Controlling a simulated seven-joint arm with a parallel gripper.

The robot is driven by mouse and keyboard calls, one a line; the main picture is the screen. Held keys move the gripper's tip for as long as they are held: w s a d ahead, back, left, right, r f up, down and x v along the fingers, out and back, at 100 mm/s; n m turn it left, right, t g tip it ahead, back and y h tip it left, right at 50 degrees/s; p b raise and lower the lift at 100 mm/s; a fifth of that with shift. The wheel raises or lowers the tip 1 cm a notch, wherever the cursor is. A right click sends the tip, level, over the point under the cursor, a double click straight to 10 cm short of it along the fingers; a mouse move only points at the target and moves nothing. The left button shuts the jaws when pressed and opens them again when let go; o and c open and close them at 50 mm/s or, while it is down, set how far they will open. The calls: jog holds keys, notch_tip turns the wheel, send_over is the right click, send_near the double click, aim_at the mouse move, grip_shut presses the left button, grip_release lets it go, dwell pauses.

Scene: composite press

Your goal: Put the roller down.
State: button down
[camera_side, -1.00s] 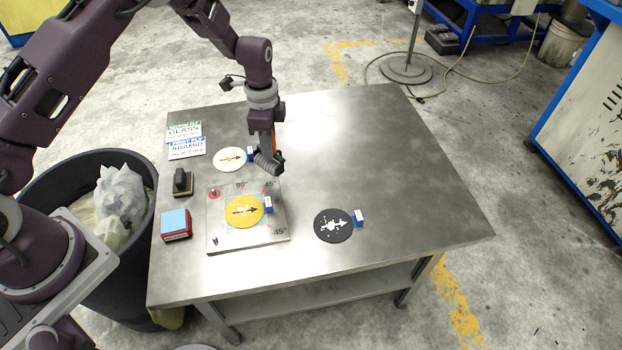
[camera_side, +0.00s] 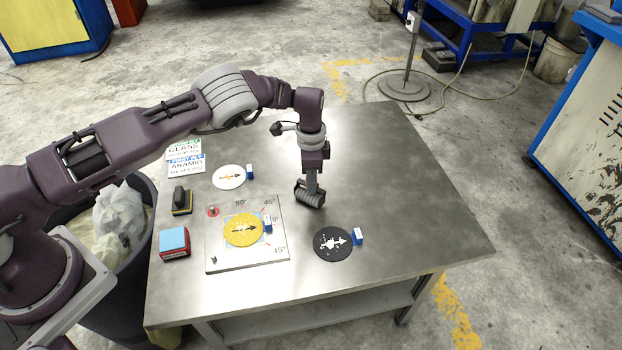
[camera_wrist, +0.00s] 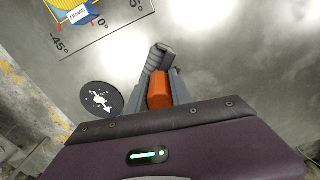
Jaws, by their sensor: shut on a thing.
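The roller has a grey ribbed head (camera_side: 309,195) and an orange handle (camera_wrist: 160,92). My gripper (camera_side: 312,180) is shut on the handle, and its fingers hide part of it. In the side view the head is low over the bare metal table (camera_side: 380,170), right of the angle-marked plate and above the black disc in the picture. I cannot tell whether the head touches the table. The wrist view shows the head ahead of the fingers.
A plate (camera_side: 222,262) with a yellow disc (camera_side: 240,232) lies to the left. The black disc (camera_side: 325,250) with a blue tag (camera_side: 358,236) is near the front. A white disc (camera_side: 226,178), a black-handled block (camera_side: 181,202) and a blue-red box (camera_side: 174,243) are further left. The table's right side is clear.

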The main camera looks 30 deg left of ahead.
jog(key=c, duration=1.1)
grip_release()
jog(key=shift+c, duration=0.2)
notch_tip(320, 180, up, 12)
jog(key=shift+r, duration=0.15)
